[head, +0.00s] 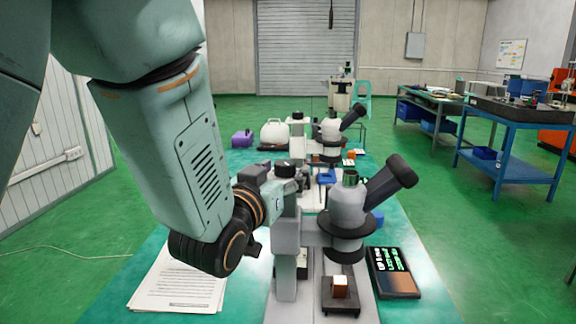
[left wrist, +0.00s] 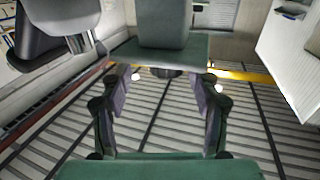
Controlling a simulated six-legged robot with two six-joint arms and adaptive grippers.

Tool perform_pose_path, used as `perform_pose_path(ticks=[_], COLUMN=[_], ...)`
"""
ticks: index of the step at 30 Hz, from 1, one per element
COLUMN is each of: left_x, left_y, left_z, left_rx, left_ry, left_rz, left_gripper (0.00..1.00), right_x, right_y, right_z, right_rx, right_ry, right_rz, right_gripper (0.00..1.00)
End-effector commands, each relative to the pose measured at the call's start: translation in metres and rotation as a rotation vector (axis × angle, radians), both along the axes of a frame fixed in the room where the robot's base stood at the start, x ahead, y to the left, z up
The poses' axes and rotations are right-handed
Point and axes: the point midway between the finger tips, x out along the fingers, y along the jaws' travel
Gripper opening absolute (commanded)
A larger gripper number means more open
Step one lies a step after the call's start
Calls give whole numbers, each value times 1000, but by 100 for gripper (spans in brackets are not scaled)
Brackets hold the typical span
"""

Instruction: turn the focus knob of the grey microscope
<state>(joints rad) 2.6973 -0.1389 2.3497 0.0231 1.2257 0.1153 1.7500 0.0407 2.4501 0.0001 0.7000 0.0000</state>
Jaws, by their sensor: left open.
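The grey microscope (head: 347,205) stands on the teal bench in the head view, its black eyepiece tube tilted up to the right. Between the fingertips is a dark round part, apparently the focus knob (left wrist: 165,73), beneath a grey block. I cannot tell whether they touch it. My right gripper is not in view.
Papers (head: 178,285) lie left of the microscope and a dark tablet (head: 394,270) lies to its right. Another microscope (head: 331,130) stands farther back, with a white container (head: 274,133) and a purple box (head: 242,138). A blue cart (head: 510,150) stands at the right.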

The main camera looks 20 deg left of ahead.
Motion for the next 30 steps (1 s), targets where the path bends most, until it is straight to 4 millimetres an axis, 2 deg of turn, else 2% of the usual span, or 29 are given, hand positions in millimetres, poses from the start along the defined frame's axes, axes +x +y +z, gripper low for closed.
perform_pose_path(ticks=[3,7,18,30], left_x=[17,28,34,33], left_y=[1,1,4,4], left_z=[0,-1,-1,0], left_rx=[-4,-2,-3,-2], left_ry=[0,1,2,2], left_rz=[1,1,2,1], left_gripper=[62,62,61,27], right_x=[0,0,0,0], right_y=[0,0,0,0], right_z=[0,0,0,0], right_rx=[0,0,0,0], right_ry=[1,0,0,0], right_rz=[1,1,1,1], right_gripper=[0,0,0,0])
